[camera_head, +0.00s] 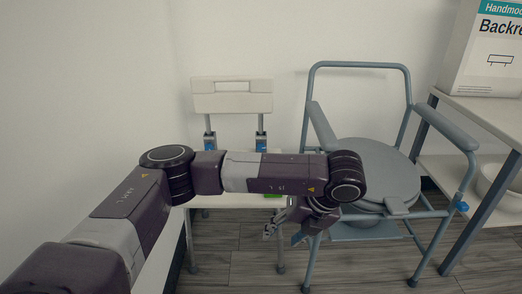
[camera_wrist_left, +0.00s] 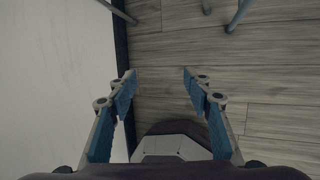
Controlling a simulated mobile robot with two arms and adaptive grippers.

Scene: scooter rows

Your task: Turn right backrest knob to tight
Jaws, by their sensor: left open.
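A white chair with a pale backrest (camera_head: 232,103) stands against the wall behind my left arm. The backrest sits on two grey posts. The right post has a blue part, the right backrest knob (camera_head: 261,144), low on it; the left post has a matching blue part (camera_head: 210,143). Its exact shape and setting are too small to tell. My left forearm hides much of the seat. My left gripper (camera_head: 282,234) hangs in front of the chair, lower than the knob and apart from it. In the left wrist view it is open and empty (camera_wrist_left: 160,76) above the floor.
A grey-blue commode chair (camera_head: 378,160) with armrests stands close to the right of my left gripper. Further right is a table (camera_head: 485,112) with a large box (camera_head: 490,50) on it and a white basin (camera_head: 497,182) below. A wall is on the left. Wooden floor (camera_head: 245,262) shows in front.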

